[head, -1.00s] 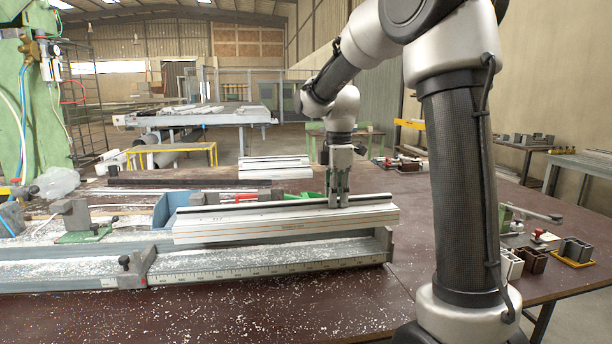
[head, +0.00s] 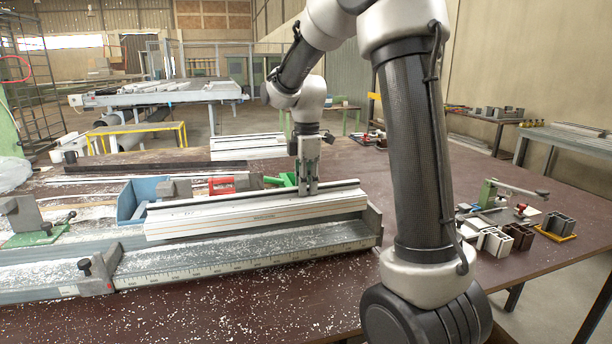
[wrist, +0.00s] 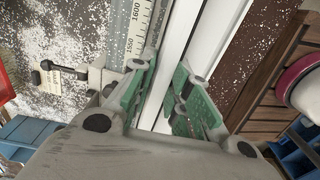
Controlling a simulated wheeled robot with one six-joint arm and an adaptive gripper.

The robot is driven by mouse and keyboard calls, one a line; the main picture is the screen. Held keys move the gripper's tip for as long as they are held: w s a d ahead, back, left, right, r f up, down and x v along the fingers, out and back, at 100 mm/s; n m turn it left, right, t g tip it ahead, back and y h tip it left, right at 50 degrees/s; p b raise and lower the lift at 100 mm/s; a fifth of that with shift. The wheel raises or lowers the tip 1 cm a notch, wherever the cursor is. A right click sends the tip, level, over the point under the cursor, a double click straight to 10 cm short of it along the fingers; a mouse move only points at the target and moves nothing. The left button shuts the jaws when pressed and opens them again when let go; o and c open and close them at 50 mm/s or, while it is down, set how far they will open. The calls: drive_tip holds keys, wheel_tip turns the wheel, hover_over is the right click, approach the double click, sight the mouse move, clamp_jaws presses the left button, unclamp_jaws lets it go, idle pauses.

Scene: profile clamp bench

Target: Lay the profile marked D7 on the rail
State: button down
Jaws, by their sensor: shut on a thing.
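A long white profile with a dark strip along its top (head: 250,212) hangs level in my gripper (head: 309,190). Any mark on it is too small to read. The gripper is shut on it right of its middle. In the wrist view the green-padded fingers (wrist: 160,78) stand on either side of the pale profile (wrist: 195,35). The grey rail with a printed scale (head: 230,258) lies in front of and below the profile in the head view; its scale also shows in the wrist view (wrist: 138,25). I cannot tell whether profile and rail touch.
A dark stop (head: 100,272) sits on the rail at left. A blue bin (head: 137,198), a red part (head: 221,185) and a green part (head: 280,181) are behind the profile. Short profile pieces (head: 495,240) and a green clamp lever (head: 490,193) stand at right. White chips litter the bench.

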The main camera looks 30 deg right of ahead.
drive_tip(key=shift+f, duration=3.95)
drive_tip(key=c, duration=1.3)
unclamp_jaws()
